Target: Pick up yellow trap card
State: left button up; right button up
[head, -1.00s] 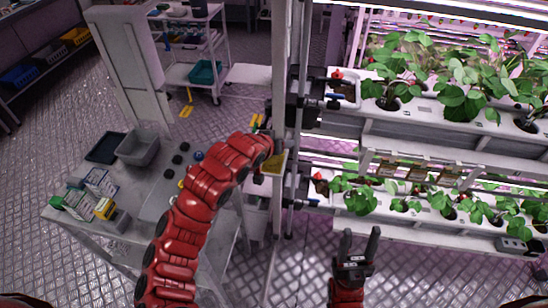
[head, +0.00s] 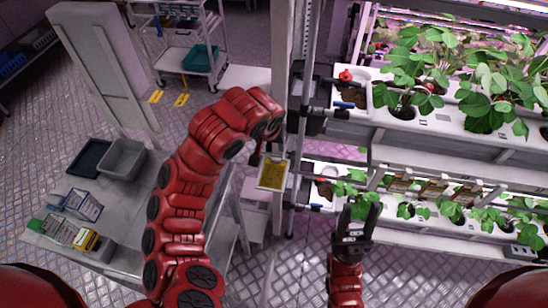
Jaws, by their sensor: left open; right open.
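The yellow trap card (head: 272,174) has a pale border and sits upright beside the rack's metal post. My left gripper (head: 262,152) is at the card's upper left edge, partly hidden behind my red wrist. It is open, and I cannot tell whether its fingers touch the card. My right gripper (head: 359,215) is open and empty, its dark fingers pointing up in front of the lower plant row.
White plant racks (head: 452,118) with leafy berry plants fill the right side. A metal table (head: 135,212) at left holds a grey bin (head: 122,158), a dark tray (head: 89,157) and small boxes. A white cart (head: 186,62) stands behind. Metal floor shows between table and rack.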

pick_arm(q)
jog(key=b, duration=0.6)
send_over(276, 160)
jog(key=s, duration=0.3)
jog(key=f, duration=1.1)
jog(key=shift+a, duration=0.25)
jog(key=shift+w+f+p, duration=0.35)
jog(key=shift+f+p, duration=0.1)
jog(key=p+x, duration=0.1)
jog(key=x, duration=0.2)
jog(key=shift+w, duration=0.1)
jog(key=shift+w+f, duration=0.25)
jog(key=shift+f, duration=0.2)
grip_shut()
